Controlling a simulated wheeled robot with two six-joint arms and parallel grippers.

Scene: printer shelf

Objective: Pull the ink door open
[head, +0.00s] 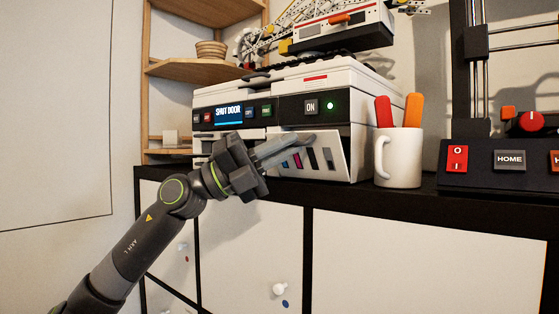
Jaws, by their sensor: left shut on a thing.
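The white printer (358,108) stands on the dark-framed shelf unit. Its ink door (338,150) is the pale panel with several coloured and dark bars, low on the printer's front right. The door leans outward from the front, so it looks partly open. My left gripper (305,139) reaches in from the left, with its fingers at the door's upper edge. It is shut on the ink door there. The fingers and wrist hide part of the door and its left side. My right gripper is out of view.
The printer's screen (228,114) reads "SHUT DOOR", and a green light (330,106) glows near the ON button. A white mug (399,160) with red and orange handles stands close right of the door. Another machine's control panel (490,163) stands farther right.

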